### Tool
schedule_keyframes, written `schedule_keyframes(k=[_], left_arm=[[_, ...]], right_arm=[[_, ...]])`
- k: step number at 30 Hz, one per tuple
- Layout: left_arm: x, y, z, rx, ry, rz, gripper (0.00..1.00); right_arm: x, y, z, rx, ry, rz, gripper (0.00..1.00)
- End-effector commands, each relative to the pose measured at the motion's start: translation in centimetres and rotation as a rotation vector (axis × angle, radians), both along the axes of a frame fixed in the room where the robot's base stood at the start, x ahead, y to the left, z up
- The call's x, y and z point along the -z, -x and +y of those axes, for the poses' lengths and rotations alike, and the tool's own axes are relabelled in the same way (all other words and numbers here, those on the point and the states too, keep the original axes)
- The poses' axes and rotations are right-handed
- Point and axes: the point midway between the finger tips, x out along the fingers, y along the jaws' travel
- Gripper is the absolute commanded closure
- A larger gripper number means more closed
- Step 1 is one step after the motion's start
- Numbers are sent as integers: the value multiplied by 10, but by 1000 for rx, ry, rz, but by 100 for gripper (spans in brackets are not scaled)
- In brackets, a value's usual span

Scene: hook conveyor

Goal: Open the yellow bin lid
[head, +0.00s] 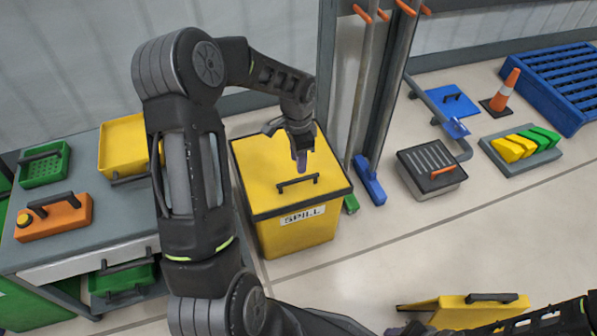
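The yellow bin (285,233) stands on the floor near the middle of the head view, with a label reading SPILL on its front. Its yellow lid (262,172) lies flat and closed on top, edged in black. A black bar handle (298,182) sits near the lid's front edge. My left gripper (301,164) points down over the lid, just behind and above the handle. Its fingers show nearly edge-on, so their gap is hidden, and I see nothing held. My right arm enters at the bottom right; its gripper cannot be made out clearly.
A grey workbench (85,227) with a yellow tray (123,145) stands left of the bin. Upright poles and a blue broom head (369,182) are close at its right. A yellow case (465,312) lies at the bottom right. The floor in front is otherwise clear.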

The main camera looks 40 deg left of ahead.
Motion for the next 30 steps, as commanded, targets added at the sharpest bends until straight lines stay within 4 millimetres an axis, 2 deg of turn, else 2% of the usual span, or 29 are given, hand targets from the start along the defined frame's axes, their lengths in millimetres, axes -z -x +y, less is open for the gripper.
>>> schedule_keyframes(k=[2, 9, 14, 27, 30], left_arm=[[-4, 2, 6, 10, -11, 9, 67], [-4, 2, 5, 10, -11, 11, 67], [3, 2, 5, 10, -9, 12, 67], [64, 2, 4, 10, -9, 11, 67], [72, 2, 5, 9, -9, 11, 67]], right_arm=[[0, 0, 0, -1, 0, 1, 64], [0, 0, 0, 0, 0, 1, 64], [2, 0, 0, 0, 0, 0, 64], [21, -5, -5, 12, 7, -8, 64], [22, -6, -6, 14, 8, -10, 64]])
